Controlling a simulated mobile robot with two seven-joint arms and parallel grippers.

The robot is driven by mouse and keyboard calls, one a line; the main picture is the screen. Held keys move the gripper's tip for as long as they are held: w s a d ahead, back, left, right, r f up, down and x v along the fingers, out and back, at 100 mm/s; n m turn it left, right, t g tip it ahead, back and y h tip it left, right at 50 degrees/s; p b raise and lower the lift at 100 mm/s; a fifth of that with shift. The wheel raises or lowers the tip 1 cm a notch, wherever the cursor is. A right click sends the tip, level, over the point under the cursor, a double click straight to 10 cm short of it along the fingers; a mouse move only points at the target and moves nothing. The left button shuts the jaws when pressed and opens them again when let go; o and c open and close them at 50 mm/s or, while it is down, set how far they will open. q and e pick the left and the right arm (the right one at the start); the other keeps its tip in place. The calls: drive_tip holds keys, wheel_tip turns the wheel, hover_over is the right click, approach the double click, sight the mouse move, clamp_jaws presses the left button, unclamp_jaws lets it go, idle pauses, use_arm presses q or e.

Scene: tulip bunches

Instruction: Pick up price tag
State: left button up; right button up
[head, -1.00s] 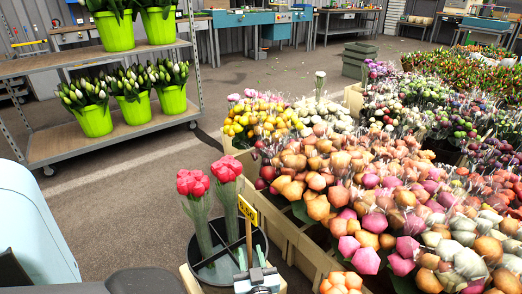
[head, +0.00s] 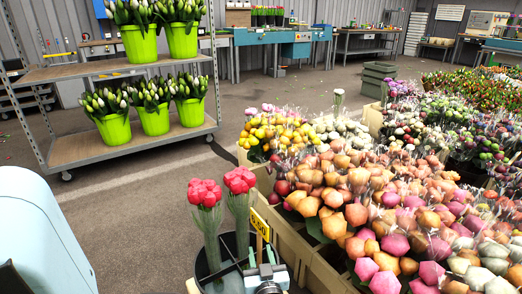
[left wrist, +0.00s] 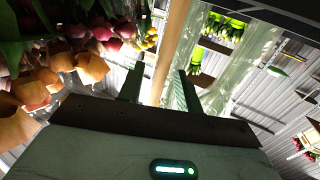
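The price tag (head: 260,224) is a small yellow card with dark print on an upright wooden stick, standing at the bucket with two bunches of red-pink tulips (head: 222,192). My left gripper (head: 262,262) is just below the card in the head view. In the left wrist view the tan stick (left wrist: 173,50) runs between the two fingers of this gripper (left wrist: 159,92), with gaps on both sides. The fingers are open. The lower end of the stick is hidden behind the gripper. My right gripper is not in view.
The dark round bucket (head: 205,268) has dividers inside. Crates of wrapped flowers (head: 370,200) crowd the right side close to the gripper. A shelf cart (head: 75,152) with green pots (head: 154,120) stands at the left back. The floor between is clear.

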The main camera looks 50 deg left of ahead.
use_arm(q)
drive_tip(key=shift+x, duration=0.85)
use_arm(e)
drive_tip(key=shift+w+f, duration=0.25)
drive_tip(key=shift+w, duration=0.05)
use_arm(q)
drive_tip(key=c, duration=0.7)
clamp_jaws()
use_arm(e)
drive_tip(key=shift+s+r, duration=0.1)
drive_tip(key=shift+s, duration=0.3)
use_arm(q)
drive_tip(key=shift+r, duration=0.1)
